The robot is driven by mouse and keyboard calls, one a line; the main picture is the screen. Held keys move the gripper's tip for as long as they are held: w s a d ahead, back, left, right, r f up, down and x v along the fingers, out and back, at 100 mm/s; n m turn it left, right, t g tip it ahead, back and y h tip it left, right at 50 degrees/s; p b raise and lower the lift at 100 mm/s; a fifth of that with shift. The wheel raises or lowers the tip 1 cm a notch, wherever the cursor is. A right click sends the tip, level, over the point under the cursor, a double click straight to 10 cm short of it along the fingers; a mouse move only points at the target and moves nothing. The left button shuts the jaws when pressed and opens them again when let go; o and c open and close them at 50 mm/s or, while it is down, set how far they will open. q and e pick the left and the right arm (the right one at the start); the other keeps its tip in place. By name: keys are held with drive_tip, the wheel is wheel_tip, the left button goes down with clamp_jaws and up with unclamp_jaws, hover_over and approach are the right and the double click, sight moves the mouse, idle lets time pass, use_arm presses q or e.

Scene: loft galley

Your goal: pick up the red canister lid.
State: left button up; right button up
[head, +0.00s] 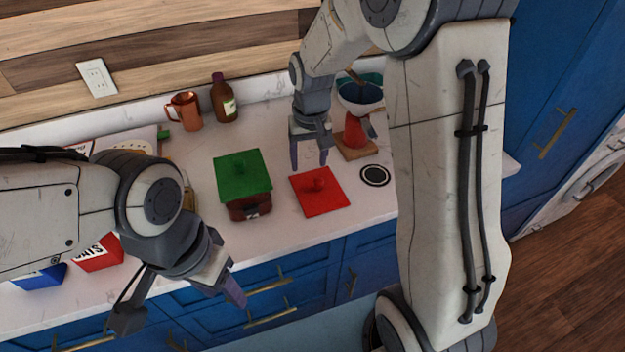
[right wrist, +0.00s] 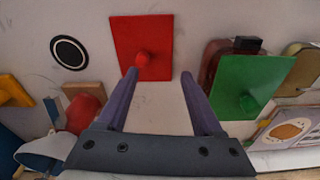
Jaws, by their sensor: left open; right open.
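The red canister lid (head: 327,201) lies flat on the white counter, a square plate with a round red knob in its middle. In the right wrist view the lid (right wrist: 127,35) is ahead of the fingertips, with its knob near the left finger. My right gripper (head: 309,158) is open and empty, above and behind the lid; its two fingers also show in the right wrist view (right wrist: 160,75). My left gripper (head: 188,308) is open and empty, in front of the counter edge at the left.
A dark red canister (head: 249,209) with a green lid (head: 242,172) stands left of the red lid. A black-ringed disc (head: 375,175) lies at its right. A wooden block (head: 355,150) with a red object is behind. A copper mug (head: 185,111) and brown bottle (head: 223,100) stand farther back.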

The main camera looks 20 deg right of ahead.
sight(319, 179)
drive_tip(key=shift+m, duration=0.5)
drive_tip(key=d, duration=0.1)
drive_tip(key=w+d+f, duration=0.2)
drive_tip(key=shift+d, duration=0.1)
drive_tip(key=f, duration=0.3)
drive_tip(key=shift+w+f+p, duration=0.25)
drive_tip(key=shift+w+p, duration=0.05)
drive_tip(key=shift+p, duration=0.1)
wheel_tip(319, 179, down, 5)
drive_tip(key=shift+d+f+p, duration=0.15)
drive_tip(key=shift+f+p, duration=0.05)
drive_tip(key=shift+p, duration=0.8)
drive_tip(key=shift+w+f, duration=0.15)
drive_tip(key=shift+f, duration=0.2)
clamp_jaws()
